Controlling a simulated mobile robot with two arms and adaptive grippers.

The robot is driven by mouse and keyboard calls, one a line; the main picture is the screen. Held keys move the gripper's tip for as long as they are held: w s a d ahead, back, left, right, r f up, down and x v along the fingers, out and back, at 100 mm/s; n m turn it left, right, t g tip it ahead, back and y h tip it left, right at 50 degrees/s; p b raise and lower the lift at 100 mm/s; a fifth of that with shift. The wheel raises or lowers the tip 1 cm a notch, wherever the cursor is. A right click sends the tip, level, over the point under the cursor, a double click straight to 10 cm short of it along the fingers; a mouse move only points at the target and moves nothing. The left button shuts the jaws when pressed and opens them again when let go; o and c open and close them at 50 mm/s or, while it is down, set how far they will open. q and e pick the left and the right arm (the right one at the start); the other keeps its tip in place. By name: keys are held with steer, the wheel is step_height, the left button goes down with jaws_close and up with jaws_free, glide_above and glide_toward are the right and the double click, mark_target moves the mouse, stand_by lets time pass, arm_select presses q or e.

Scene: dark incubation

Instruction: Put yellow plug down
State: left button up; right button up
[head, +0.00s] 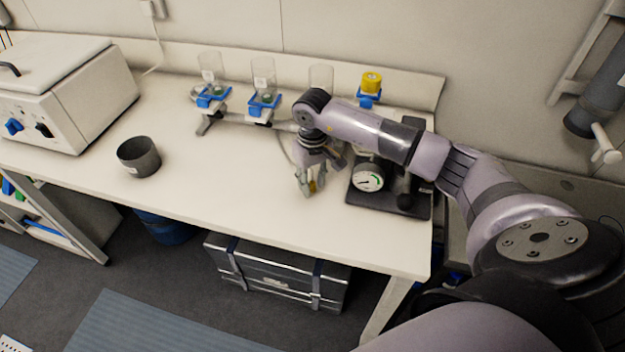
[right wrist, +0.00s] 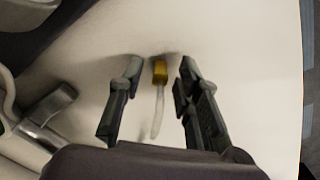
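The yellow plug (right wrist: 160,71), with a pale translucent stem, shows between the fingers of my right gripper (right wrist: 160,72) in the right wrist view. The gripper is open, with a gap between the plug and each finger. In the head view my right gripper (head: 308,189) points down low over the white bench, left of the dial gauge, and a small bit of the yellow plug (head: 313,186) shows at its fingertips. The plug appears to be on the bench top, but I cannot tell this for certain. My left gripper is not in view.
The gauge (head: 369,177) on a dark base stands just right of the gripper. Clear cylinders in blue holders (head: 263,101) and a yellow-topped piece (head: 371,83) stand behind. A dark cup (head: 139,158) is at left. The bench (head: 225,180) is clear between cup and gripper.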

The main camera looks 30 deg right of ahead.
steer(key=shift+r+p, duration=0.45)
steer(key=shift+r, duration=0.15)
steer(key=shift+w+r, duration=0.1)
steer(key=shift+r, duration=0.2)
step_height(320, 180, up, 11)
steer(key=b, duration=0.4)
steer(key=shift+r, duration=0.15)
